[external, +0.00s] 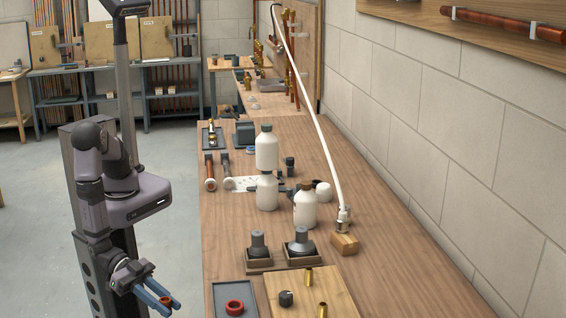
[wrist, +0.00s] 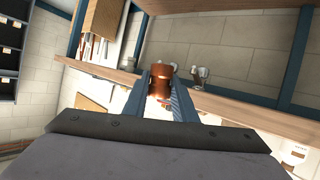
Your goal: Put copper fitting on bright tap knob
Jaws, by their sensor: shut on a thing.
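My gripper (external: 160,299) hangs at the lower left, off the left edge of the bench. Its two blue fingers are shut on a small copper fitting (external: 166,300). In the wrist view the fitting (wrist: 159,83) is a short copper cylinder held between the fingertips (wrist: 160,90). Two grey tap knobs stand upright on square blocks on the bench, to the right of and beyond my gripper: a left one (external: 258,241) and a right one (external: 299,240).
A tray with a red ring (external: 235,307) and a wooden board (external: 318,287) with brass pieces and a dark knob lie at the near bench end. White bottles (external: 305,208) stand behind the knobs. A white hose (external: 308,90) ends near a wooden block (external: 344,244). The right bench side is clear.

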